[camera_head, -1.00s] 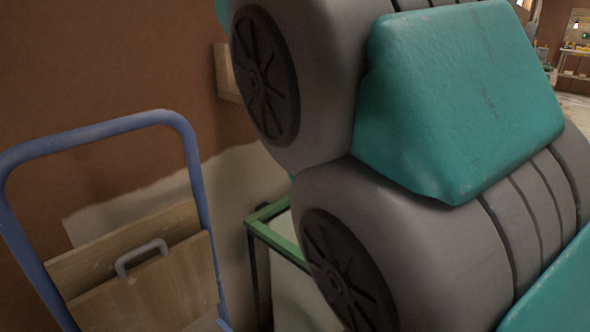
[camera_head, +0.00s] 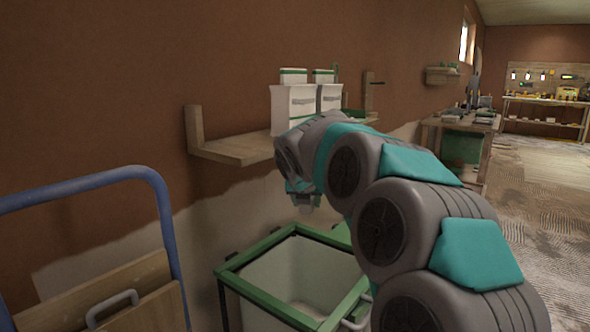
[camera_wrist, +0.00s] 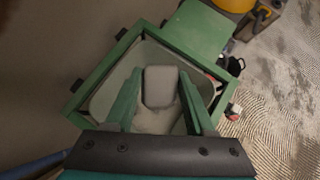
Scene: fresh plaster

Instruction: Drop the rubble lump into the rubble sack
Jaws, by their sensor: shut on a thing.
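The rubble lump (camera_wrist: 160,86) is a pale grey block with rounded edges, seen in the wrist view between the green fingers of my gripper (camera_wrist: 160,94). The gripper is shut on it. The rubble sack (camera_head: 242,259) is a pale, open-topped sack in a green square frame. It stands by the wall in the head view, and its frame also shows in the wrist view (camera_wrist: 100,76). My gripper (camera_head: 304,199) hangs above the sack's opening in the head view, pointing down. The lump is not clear in that view. The visible inside of the sack looks empty.
A wall shelf (camera_head: 235,149) with white packages (camera_head: 293,108) is behind my arm. A blue-framed trolley (camera_head: 160,195) holding wooden boards (camera_head: 140,290) stands left of the sack. A workbench (camera_head: 465,123) is further back. Textured floor lies open at the right.

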